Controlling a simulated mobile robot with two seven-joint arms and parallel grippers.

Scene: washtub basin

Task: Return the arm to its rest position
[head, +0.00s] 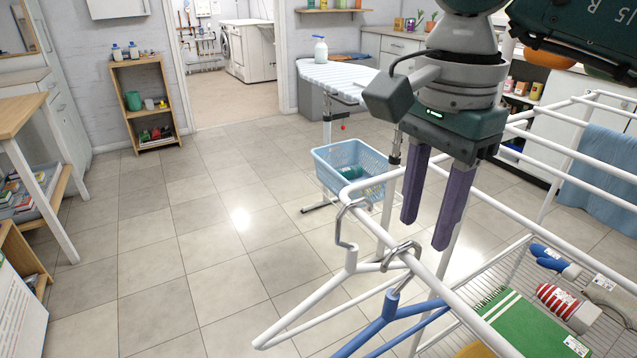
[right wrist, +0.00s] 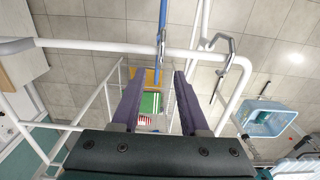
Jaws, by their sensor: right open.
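My right gripper (head: 431,220) hangs from the upper right in the head view, its two purple fingers pointing down and apart, with nothing between them. It is just above and behind the top rail of the white drying rack (head: 470,318). In the right wrist view the open fingers (right wrist: 158,85) frame the rack rail and the shelf below. A white hanger (head: 318,298) and a blue hanger (head: 381,318) hang by metal hooks on the rail, close to the fingers and apart from them. My left gripper is not in view.
A blue basket (head: 365,186) stands on the floor behind the rack. A green striped cloth (head: 530,335) and a blue towel (head: 602,165) are on the rack. The left floor is open.

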